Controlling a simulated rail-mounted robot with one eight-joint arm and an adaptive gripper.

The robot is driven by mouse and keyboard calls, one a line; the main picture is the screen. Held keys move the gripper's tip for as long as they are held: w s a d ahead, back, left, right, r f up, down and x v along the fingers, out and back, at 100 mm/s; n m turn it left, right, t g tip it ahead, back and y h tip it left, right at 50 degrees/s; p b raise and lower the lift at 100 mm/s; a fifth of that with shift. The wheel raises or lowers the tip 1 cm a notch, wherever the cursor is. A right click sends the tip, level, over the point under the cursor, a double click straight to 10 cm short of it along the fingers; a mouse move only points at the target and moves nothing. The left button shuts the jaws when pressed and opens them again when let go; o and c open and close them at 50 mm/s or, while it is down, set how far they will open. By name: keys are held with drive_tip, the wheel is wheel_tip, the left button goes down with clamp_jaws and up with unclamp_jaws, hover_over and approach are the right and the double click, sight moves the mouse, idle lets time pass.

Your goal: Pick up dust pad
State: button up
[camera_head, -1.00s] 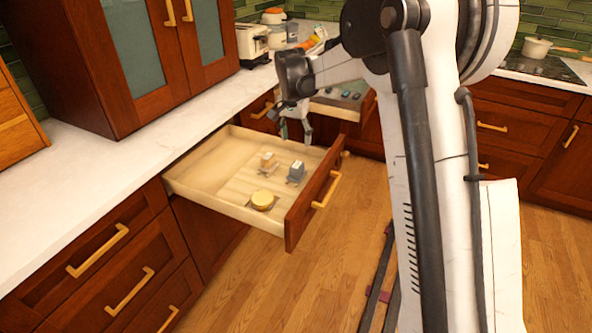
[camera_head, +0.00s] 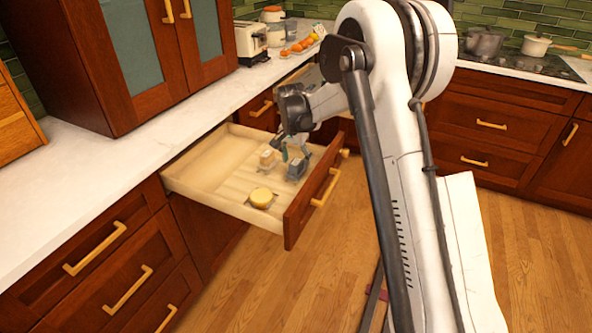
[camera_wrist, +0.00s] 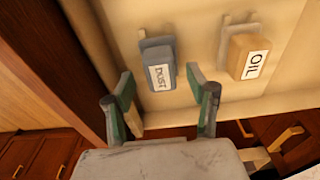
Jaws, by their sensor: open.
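The dust pad is a grey block (camera_wrist: 158,64) with a white label reading DUST, seen in the wrist view above and between my fingers. In the head view the grey block (camera_head: 296,169) sits in the open drawer (camera_head: 213,170), near its front panel. My gripper (camera_wrist: 162,95) is open and empty, its green-lined fingers apart, with the grey block just beyond the tips. In the head view my gripper (camera_head: 294,150) is low over the drawer, beside the block; whether it touches cannot be told.
A tan block (camera_wrist: 249,56) labelled OIL lies right of the dust pad in the wrist view. A round yellow pad (camera_head: 262,196) lies nearer in the drawer. The drawer's front panel (camera_head: 313,201) rises close to the dust pad. The drawer's left part is clear.

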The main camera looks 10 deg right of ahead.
drive_tip(key=f, duration=0.3)
drive_tip(key=shift+w+d, duration=0.1)
drive_tip(key=shift+w, duration=0.1)
drive_tip(key=shift+r, duration=0.1)
clamp_jaws()
drive_tip(key=shift+r, duration=0.1)
drive_tip(key=shift+r, duration=0.5)
wheel_tip(320, 180, up, 3)
drive_tip(key=shift+f, duration=0.15)
drive_tip(key=s+a+r+p, duration=0.1)
drive_tip(key=s+a+r, duration=0.5)
drive_tip(key=a, duration=0.3)
drive_tip(key=shift+s+a+r, duration=0.3)
drive_tip(key=shift+a+r, duration=0.1)
drive_tip(key=shift+r, duration=0.15)
